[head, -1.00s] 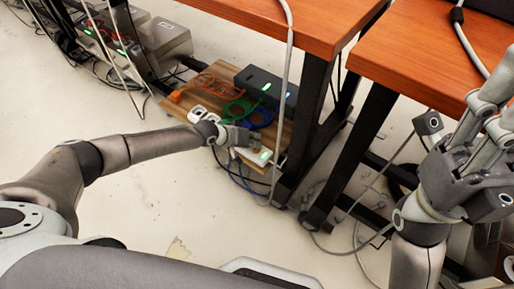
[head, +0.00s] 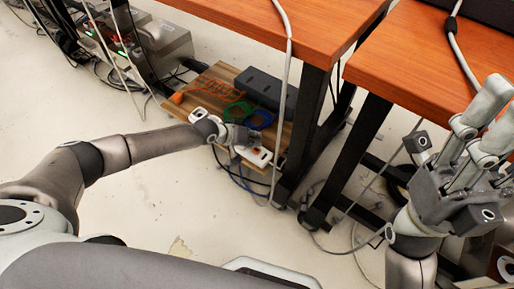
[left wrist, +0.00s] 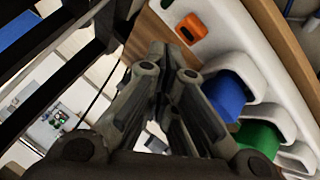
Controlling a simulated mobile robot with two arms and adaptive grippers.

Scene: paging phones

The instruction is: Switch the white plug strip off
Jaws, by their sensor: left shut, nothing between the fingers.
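The white plug strip (head: 263,158) lies at the near edge of a wooden board on the floor, under the table. Its switch (head: 257,151) shows orange and unlit. In the left wrist view the white strip (left wrist: 236,35) runs down the right side, with the orange rocker switch (left wrist: 192,28) at its upper end and a blue plug (left wrist: 224,95) and a green plug (left wrist: 257,138) in it. My left gripper (head: 241,137) is shut and empty, just beside the switch end; I cannot tell whether it touches. My right gripper (head: 484,118) is raised at the right, its opening unclear.
The wooden board (head: 222,74) also carries a black box (head: 268,88) and orange, green and blue cables. Table legs (head: 310,115) and a hanging grey cable (head: 287,70) stand close to the right. The floor (head: 130,215) in front is clear.

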